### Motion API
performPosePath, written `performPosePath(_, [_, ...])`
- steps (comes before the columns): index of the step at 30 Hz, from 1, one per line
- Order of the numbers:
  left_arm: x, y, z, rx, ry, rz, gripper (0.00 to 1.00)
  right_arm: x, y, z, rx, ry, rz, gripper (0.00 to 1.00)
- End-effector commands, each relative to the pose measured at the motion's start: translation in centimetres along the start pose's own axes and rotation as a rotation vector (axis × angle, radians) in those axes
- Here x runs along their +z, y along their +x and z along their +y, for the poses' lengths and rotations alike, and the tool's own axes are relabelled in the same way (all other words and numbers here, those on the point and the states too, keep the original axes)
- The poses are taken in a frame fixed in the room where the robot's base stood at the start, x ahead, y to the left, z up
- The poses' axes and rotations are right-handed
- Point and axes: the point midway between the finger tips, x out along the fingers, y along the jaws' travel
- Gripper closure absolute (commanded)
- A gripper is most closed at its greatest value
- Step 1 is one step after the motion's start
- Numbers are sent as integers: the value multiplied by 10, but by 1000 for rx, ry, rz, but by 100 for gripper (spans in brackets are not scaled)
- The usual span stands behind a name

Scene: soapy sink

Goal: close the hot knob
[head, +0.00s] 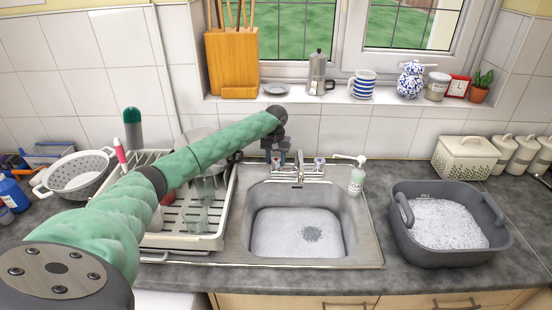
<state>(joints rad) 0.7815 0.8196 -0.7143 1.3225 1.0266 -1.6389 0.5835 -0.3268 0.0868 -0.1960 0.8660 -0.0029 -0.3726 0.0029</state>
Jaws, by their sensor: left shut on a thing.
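The tap (300,170) stands at the back rim of the steel sink. Its right knob (319,164) is in plain sight. My left arm reaches in from the left across the dish rack, and my left gripper (278,157) points down at the left knob, the hot one. The gripper is shut on this knob and hides most of it, so I cannot tell how far the knob is turned. My right gripper is out of the picture.
The sink basin (265,215) holds foamy water. A soap dispenser (356,178) stands right of the tap, and a grey tub (400,235) of suds stands further right. The dish rack (222,225) with glasses is at left. A windowsill (335,98) with jars runs above.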

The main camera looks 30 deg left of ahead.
Motion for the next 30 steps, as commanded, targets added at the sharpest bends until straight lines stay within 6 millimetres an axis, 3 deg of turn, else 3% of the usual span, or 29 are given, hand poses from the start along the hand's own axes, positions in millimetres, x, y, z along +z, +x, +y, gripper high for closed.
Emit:
performPosePath(19, [0, -1, 0, 0, 54, 2, 80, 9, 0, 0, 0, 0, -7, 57])
performPosePath(20, [0, -1, 0, 0, 54, 1, 53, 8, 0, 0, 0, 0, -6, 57])
performPosePath(23, [0, -1, 0, 0, 53, 1, 35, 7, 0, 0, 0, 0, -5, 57])
performPosePath(30, [0, 0, 0, 0, 53, 1, 35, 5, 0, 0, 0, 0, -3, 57])
